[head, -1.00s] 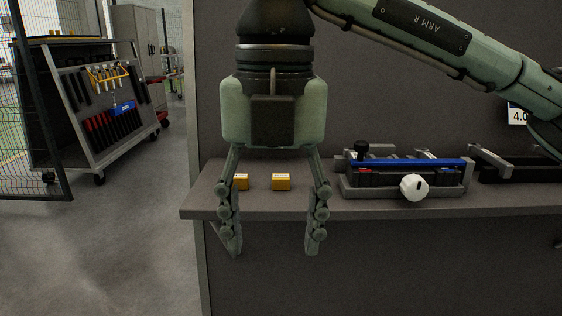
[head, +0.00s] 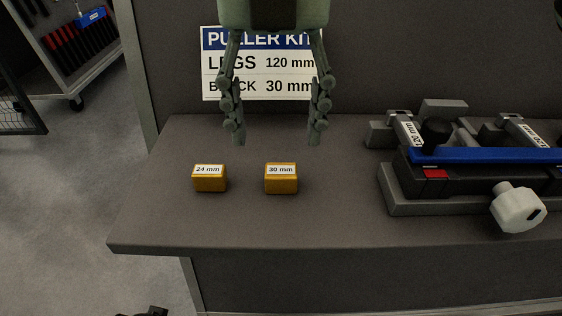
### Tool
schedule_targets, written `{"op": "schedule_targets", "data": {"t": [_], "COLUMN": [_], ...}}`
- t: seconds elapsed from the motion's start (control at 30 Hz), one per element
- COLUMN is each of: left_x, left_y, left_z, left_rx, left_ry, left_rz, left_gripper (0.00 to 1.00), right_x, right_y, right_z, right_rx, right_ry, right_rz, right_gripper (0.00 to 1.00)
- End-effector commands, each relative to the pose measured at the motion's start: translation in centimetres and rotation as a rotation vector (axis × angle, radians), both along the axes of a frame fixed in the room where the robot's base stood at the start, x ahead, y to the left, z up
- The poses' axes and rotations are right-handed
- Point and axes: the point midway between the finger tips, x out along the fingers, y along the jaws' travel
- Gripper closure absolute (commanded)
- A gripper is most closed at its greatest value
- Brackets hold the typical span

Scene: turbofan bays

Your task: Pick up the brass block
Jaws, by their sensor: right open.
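Two brass blocks stand apart on the grey shelf (head: 330,220). The left block (head: 209,184) has a label reading 24 mm. The right block (head: 281,184) has a label reading 30 mm. My right gripper (head: 277,142) points down with its two fingers spread and nothing between them. In the picture its fingertips are above both blocks, nearer the 30 mm one, and apart from them. My left gripper is not in view.
A sign (head: 262,88) on the back panel reads puller kit, legs 120 mm, block 30 mm, partly hidden by my gripper. A blue-barred fixture (head: 480,156) with a white knob (head: 518,207) stands at right. A tool cart (head: 75,50) stands at far left. The shelf's front is clear.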

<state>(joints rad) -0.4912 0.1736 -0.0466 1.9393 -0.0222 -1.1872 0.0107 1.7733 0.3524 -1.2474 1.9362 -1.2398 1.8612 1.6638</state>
Motion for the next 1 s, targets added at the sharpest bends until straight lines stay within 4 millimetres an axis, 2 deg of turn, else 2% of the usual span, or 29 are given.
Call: {"op": "schedule_targets", "data": {"t": [0.4,0.7,1.0], "left_x": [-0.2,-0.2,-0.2], "left_y": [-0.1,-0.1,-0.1], "left_z": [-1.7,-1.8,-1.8], "left_rx": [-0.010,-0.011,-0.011], "left_ry": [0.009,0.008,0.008], "left_rz": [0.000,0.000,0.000], "left_gripper": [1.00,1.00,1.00], "right_x": [-0.1,0.0,0.0], "right_y": [-0.5,-0.5,-0.5], "right_z": [-5.4,-6.0,-6.0], "right_rx": [0.002,0.002,0.002], "right_ry": [0.001,0.000,0.000], "right_rz": [0.001,0.001,0.001], "right_gripper": [0.41,0.41,0.77]}}
